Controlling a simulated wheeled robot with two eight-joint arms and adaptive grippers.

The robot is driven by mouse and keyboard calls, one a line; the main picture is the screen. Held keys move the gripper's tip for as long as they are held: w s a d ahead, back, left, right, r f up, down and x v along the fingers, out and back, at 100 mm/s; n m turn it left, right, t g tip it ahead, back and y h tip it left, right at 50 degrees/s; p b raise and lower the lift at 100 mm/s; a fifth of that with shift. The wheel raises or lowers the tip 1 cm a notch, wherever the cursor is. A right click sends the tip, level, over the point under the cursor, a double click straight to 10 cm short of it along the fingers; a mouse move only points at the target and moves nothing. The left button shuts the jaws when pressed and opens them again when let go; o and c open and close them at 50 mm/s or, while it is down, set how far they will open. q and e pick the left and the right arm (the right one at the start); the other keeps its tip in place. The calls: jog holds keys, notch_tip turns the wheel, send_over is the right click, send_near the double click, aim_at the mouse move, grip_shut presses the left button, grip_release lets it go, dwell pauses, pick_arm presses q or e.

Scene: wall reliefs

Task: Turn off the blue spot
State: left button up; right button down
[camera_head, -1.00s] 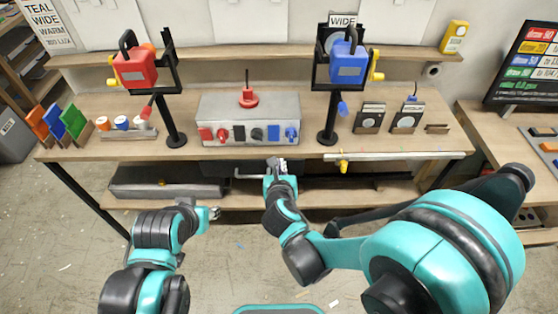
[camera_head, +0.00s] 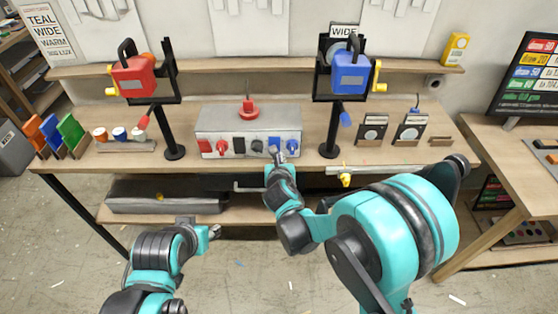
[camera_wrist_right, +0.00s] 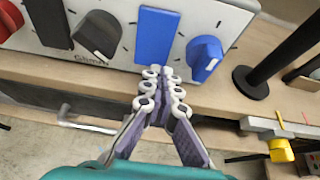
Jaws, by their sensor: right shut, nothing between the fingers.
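The blue spot (camera_head: 350,72) hangs in a black yoke on a stand at the right of the bench. The grey control box (camera_head: 207,128) stands mid-bench, with red, black and blue controls on its front. Its blue rocker switch (camera_wrist_right: 155,38) and blue knob (camera_wrist_right: 204,56) fill the top of the right wrist view. My right gripper (camera_wrist_right: 163,76) is shut and empty, its tips at the lower edge of the blue switch; I cannot tell if they touch. It also shows in the head view (camera_head: 279,157). My left gripper (camera_head: 214,232) is low, in front of the bench, away from the box.
A red spot (camera_head: 134,76) stands on the left, and a red button (camera_head: 249,108) tops the box. Coloured panels (camera_head: 50,133) and small cups lie at the left. A yellow clamp (camera_head: 345,180) sits on the front rail, close to my right arm. A screen (camera_head: 530,72) is far right.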

jog(key=shift+w+f+b, duration=0.25)
jog(key=shift+w+b, duration=0.15)
jog(key=shift+w, duration=0.15)
jog(key=shift+r, duration=0.1)
jog(key=shift+r+p, duration=0.55)
jog(key=shift+r, duration=0.15)
